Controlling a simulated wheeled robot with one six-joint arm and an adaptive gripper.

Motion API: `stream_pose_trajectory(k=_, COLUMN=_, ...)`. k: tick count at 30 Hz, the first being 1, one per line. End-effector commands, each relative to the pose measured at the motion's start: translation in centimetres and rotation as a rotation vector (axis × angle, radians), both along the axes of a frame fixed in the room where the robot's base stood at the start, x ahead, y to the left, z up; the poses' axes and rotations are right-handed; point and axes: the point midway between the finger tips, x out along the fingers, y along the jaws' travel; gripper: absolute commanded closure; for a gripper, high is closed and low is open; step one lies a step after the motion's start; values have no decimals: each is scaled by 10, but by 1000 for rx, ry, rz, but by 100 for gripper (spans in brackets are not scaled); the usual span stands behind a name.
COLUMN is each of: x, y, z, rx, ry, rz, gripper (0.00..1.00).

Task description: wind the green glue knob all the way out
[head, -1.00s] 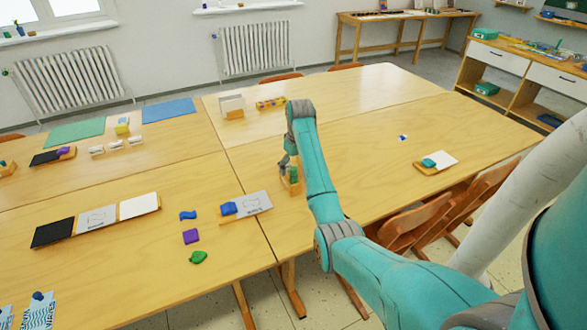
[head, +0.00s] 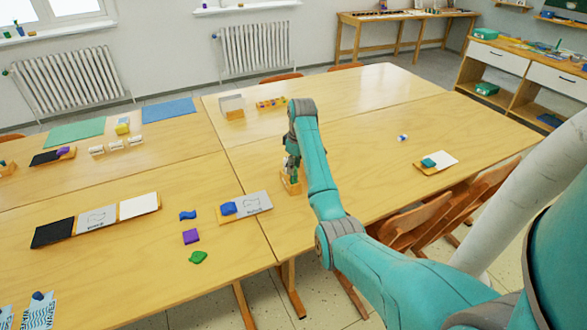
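My gripper (head: 291,168) points down at a small wooden holder (head: 291,187) on the table, near the middle of the head view. My arm passes just to the right of it and covers part of the spot. The green glue knob is not clearly visible; it seems to be hidden at or between the gripper's fingers, on top of the holder. The fingers are small and dark here, so I cannot tell whether they are open, shut or touching the knob.
A board with a blue piece (head: 229,208) lies left of the holder. Loose blue (head: 188,215), purple (head: 190,237) and green (head: 198,257) pieces lie nearby. A white card (head: 440,160) with a teal piece is at right. Chairs (head: 420,225) stand at the table's near edge.

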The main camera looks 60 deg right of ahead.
Motion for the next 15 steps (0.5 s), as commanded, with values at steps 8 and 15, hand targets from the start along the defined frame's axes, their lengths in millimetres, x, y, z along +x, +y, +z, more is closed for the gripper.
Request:
stream_pose_trajectory(k=8, x=0, y=0, z=0, rx=0, ry=0, rz=0, gripper=87)
stream_pose_trajectory(k=15, x=0, y=0, z=0, rx=0, ry=0, rz=-1, gripper=87)
